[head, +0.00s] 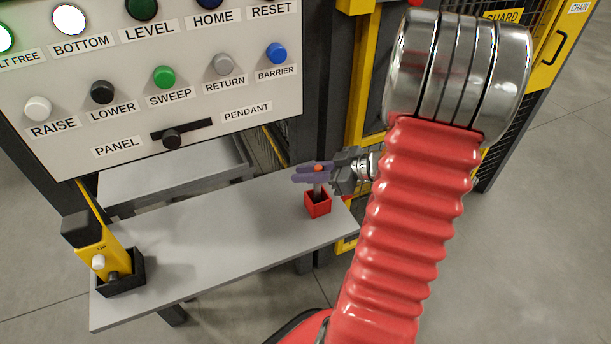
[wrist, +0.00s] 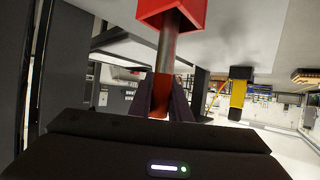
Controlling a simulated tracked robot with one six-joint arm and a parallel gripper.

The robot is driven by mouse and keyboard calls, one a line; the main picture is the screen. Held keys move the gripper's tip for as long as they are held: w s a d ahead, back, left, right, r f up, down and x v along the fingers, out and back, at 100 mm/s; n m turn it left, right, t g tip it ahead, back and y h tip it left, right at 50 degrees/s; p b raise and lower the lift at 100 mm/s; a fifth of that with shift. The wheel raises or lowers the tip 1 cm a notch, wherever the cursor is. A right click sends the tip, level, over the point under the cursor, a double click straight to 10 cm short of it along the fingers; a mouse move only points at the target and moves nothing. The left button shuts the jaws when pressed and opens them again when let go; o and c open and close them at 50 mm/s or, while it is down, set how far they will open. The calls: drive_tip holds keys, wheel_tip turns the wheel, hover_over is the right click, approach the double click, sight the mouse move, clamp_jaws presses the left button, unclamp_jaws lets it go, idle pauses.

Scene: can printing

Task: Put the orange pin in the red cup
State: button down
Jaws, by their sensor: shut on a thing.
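The orange pin (head: 318,168) has an orange head and a grey metal shaft. My gripper (head: 309,174), with purple fingers, is shut on the head, and the shaft hangs down upright. The small square red cup (head: 318,207) stands on the grey shelf near its right end, directly below. In the wrist view, which is upside down, the pin (wrist: 167,48) sits between my gripper's fingers (wrist: 170,98) and its shaft reaches the red cup (wrist: 148,12). The shaft's tip overlaps the cup's mouth; I cannot tell how deep it is inside.
The grey shelf (head: 215,235) is bare in the middle. A yellow pendant (head: 98,246) stands in a black holder (head: 134,278) at its left end. A white panel (head: 200,120) with several buttons is behind, above the shelf. A yellow-framed guard (head: 360,90) stands behind my arm.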

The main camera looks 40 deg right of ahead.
drive_tip(key=shift+f, duration=0.5)
drive_tip(key=shift+f, duration=0.1)
drive_tip(key=c, duration=1.6)
unclamp_jaws()
drive_tip(key=shift+c, duration=0.2)
drive_tip(key=v, duration=1.2)
drive_tip(key=shift+s, duration=0.1)
